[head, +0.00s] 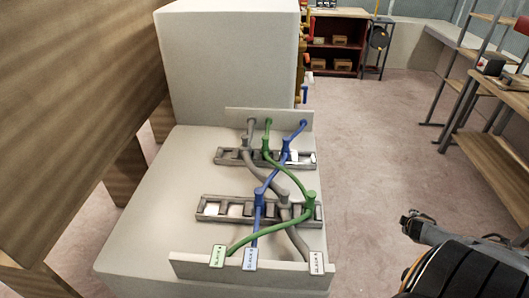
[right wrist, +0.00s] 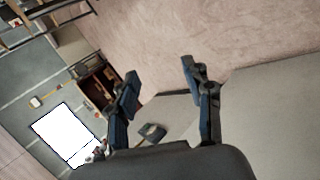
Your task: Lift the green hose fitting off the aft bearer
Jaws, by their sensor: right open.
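A green hose runs over two slotted grey bearers on a pale bench in the head view. One green hose fitting (head: 266,143) sits on the far bearer (head: 222,156), between a grey fitting and a blue fitting (head: 286,145). Another green fitting (head: 311,198) sits near the right end of the near bearer (head: 210,209), right of a blue fitting (head: 259,194) and a grey fitting (head: 283,198). I cannot tell which bearer is aft. My right gripper (right wrist: 160,76) is open and empty, away from the hoses at the lower right of the head view. My left gripper is out of view.
The grey, green and blue hoses cross between the bearers. Low upright plates (head: 290,117) stand at the bench's far and near ends. A tall white block (head: 225,55) is behind, a wooden panel (head: 70,90) at left. Open floor (head: 400,130) lies right.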

